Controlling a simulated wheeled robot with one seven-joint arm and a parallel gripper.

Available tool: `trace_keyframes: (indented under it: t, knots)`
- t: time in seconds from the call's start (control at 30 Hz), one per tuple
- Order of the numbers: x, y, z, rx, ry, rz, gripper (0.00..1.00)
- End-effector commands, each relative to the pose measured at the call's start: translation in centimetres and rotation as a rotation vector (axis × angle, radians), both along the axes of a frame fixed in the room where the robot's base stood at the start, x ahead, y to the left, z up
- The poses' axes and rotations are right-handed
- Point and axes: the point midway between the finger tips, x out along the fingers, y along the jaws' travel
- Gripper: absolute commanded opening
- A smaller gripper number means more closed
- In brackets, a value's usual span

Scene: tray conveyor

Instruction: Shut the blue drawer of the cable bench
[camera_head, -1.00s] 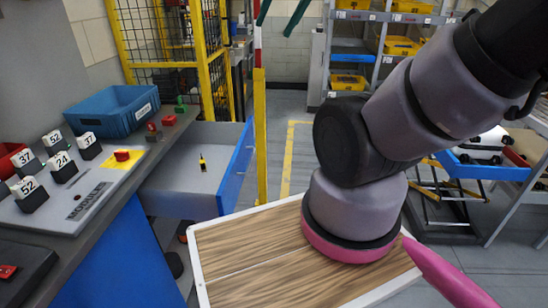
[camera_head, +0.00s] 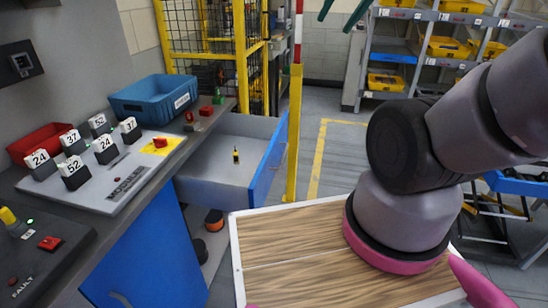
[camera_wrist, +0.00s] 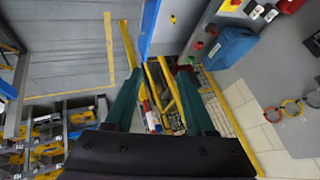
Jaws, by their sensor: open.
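The blue drawer (camera_head: 268,163) of the cable bench (camera_head: 150,240) stands pulled out, its blue front facing right and its grey inside showing. A small yellow-and-black item (camera_head: 236,155) lies in it. My gripper (camera_wrist: 160,72) shows two dark green fingers spread apart with nothing between them. In the head view, only the finger ends show at the top edge, apart from the drawer front. In the wrist view, the drawer's blue front (camera_wrist: 147,28) and inside appear at the top, beyond the fingers.
A yellow post (camera_head: 294,135) stands just right of the drawer front. A blue bin (camera_head: 155,100) and numbered blocks sit on the bench top. A wood-topped surface (camera_head: 290,245) lies in front, under my arm. Shelves (camera_head: 430,50) stand behind; floor between is clear.

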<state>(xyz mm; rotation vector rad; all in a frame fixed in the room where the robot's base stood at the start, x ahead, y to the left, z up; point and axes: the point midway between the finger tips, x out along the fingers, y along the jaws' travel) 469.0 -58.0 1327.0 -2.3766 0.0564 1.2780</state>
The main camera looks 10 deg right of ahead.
Motion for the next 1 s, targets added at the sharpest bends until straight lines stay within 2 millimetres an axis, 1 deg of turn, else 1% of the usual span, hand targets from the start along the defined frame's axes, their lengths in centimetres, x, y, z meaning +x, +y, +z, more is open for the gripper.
trace_keyframes:
  t: [0.03,0.07,0.1,0.13,0.27,0.57,0.77,0.97,1.0]
  knots:
    - [0.0,0.0,0.0,0.001,0.002,0.0,0.33]
    - [0.1,0.0,-0.1,0.003,0.007,-0.001,0.21]
    - [0.3,0.0,-0.2,0.007,0.02,-0.002,0.06]
    - [0.6,0.0,-0.4,0.012,0.035,-0.004,0.0]
    - [2.3,0.2,-1.8,0.058,0.146,-0.016,0.0]
    - [7.8,0.4,-7.2,0.265,0.492,-0.063,0.0]
    - [11.5,0.1,-11.6,0.439,0.691,-0.104,0.0]
    - [15.0,-0.6,-16.8,0.64,0.86,-0.157,0.0]
    - [15.7,-0.8,-17.9,0.685,0.89,-0.17,0.0]
